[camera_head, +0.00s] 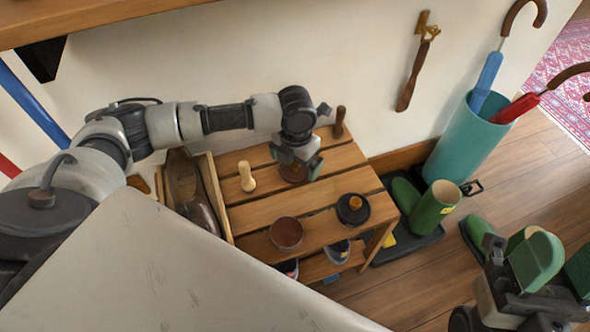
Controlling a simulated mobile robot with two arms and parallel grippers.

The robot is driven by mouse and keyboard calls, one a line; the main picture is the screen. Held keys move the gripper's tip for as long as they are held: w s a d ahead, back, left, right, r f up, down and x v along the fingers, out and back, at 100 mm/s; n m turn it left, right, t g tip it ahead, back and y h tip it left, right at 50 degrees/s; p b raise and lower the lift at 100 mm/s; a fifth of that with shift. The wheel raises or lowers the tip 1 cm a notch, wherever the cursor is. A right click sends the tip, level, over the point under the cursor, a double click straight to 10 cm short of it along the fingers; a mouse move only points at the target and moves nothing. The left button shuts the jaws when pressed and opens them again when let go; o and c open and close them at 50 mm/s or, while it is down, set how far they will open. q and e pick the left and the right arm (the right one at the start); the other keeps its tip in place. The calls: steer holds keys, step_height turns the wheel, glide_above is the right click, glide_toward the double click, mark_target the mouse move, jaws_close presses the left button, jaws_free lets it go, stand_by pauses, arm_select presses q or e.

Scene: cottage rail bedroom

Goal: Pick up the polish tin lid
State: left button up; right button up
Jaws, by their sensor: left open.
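A brown round thing (293,174), which looks like the polish tin lid, lies on the slatted wooden bench (268,208) near its back. My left gripper (296,162) is open and points down right over it, with its green-padded fingers at either side. The fingers partly hide it, and I cannot tell whether they touch it. An open round tin with brown polish (286,233) stands at the bench's front. My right gripper (560,268) is at the lower right, away from the bench, with its green pads apart.
Green boots (435,207) and a teal umbrella stand (463,140) are at right.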

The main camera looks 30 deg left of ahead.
arm_select(q)
steer(key=shift+f, duration=0.65)
steer(key=c, duration=0.8)
steer(key=shift+r, duration=0.1)
